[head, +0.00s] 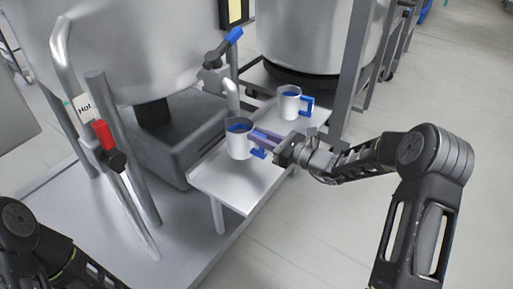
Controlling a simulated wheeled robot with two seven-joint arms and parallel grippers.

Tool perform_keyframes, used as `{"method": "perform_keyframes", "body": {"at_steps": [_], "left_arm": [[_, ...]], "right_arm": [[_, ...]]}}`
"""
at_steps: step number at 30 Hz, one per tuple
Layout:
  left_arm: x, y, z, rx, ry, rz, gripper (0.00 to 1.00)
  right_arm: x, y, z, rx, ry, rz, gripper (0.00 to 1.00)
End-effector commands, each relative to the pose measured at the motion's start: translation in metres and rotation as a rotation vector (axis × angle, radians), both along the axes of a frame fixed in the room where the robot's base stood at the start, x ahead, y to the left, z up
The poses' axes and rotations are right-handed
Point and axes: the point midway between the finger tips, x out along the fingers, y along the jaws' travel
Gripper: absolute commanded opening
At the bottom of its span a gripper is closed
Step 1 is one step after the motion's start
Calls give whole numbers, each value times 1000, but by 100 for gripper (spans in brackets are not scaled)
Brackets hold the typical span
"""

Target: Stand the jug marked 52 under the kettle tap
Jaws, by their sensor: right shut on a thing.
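A white-grey jug (239,146) with a blue handle and blue inside is at the shelf by the tap. My right gripper (264,140) comes in from the right and is shut on its handle. The jug looks upright; I cannot tell whether its base touches the shelf. The kettle tap (229,88) has a blue lever, and its spout comes down just behind the jug's rim. A second, similar jug (289,106) stands further back with its blue handle to the right. I cannot read a number on either jug. My left arm shows at the lower left, its gripper out of view.
A metal shelf (213,177) on legs lies below the tap. The large kettle (140,45) stands behind it, with a second kettle (305,35) to the right. A pipe with a red handle (103,134) and a "Hot" label (84,110) rises at left. The floor at right is clear.

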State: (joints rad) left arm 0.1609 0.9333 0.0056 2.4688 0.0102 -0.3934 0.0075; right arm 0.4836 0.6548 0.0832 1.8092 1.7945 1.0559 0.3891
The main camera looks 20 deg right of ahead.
Motion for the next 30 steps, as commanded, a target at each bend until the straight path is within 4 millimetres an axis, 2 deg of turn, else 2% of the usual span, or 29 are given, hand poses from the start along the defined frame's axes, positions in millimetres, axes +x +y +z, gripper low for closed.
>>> {"method": "perform_keyframes", "body": {"at_steps": [3,11,14,18,21,30], "left_arm": [[1,0,-3,0,-2,1,42],[1,0,-2,0,-2,1,42],[1,0,-8,1,-3,1,42],[4,-1,-27,2,-10,5,42],[5,0,-32,1,-11,6,42],[6,0,-30,0,-11,6,42]], "right_arm": [[7,6,1,1,-2,-1,0],[8,6,1,1,-2,-1,0],[8,6,-5,1,-1,-1,0],[7,6,-27,1,0,0,0],[7,6,-36,1,-1,0,0],[8,6,-34,1,-1,-1,0]]}}
